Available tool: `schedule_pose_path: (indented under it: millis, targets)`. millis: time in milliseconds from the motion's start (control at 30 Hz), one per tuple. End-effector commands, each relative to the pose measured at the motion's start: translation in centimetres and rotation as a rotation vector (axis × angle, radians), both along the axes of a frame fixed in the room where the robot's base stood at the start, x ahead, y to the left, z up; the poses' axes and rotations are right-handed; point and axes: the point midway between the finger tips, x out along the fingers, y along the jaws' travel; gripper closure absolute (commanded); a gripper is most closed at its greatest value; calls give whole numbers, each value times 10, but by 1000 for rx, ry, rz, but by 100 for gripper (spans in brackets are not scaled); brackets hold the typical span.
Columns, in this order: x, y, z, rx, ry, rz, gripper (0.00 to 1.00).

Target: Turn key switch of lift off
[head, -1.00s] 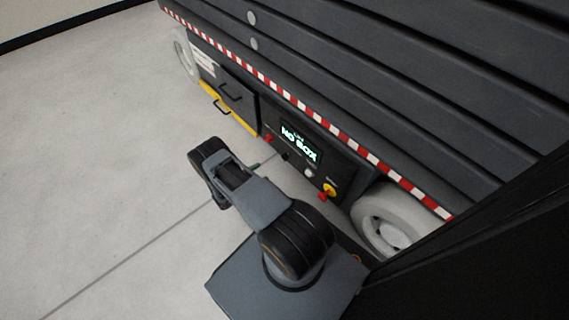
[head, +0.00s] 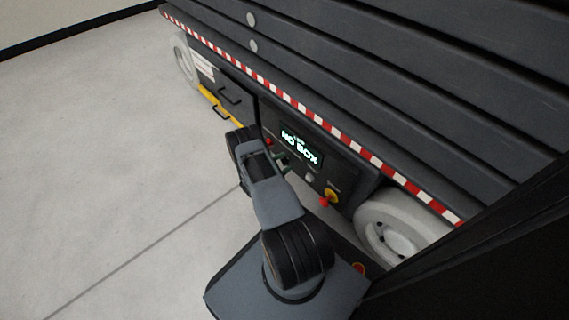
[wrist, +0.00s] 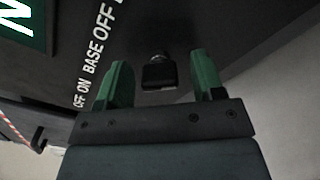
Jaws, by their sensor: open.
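The key switch (wrist: 160,73) is a small black knob-like key on the lift's dark control panel, in the middle of the wrist view. My gripper (wrist: 159,62) is open, with one green finger to the left of the key and one to the right. Gaps show between the key and both fingers. White lettering with OFF, ON and BASE runs along the panel left of the key. In the head view my gripper (head: 284,161) is at the panel, below the lit screen, and the key cannot be made out there.
A red button (head: 268,142) is left of the gripper, and a red knob on a yellow base (head: 329,198) is to the right. A white wheel (head: 396,232) stands further right. The floor at left is clear.

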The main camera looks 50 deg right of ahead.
Motion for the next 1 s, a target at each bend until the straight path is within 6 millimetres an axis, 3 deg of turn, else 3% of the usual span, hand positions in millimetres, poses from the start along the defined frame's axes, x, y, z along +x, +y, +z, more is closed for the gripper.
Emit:
schedule_pose_path:
  millis: [333,833,1000]
  targets:
    - [0,-3,0,-1,0,1,38]
    - [0,-3,0,0,0,0,85]
    - [0,-2,0,1,7,0,88]
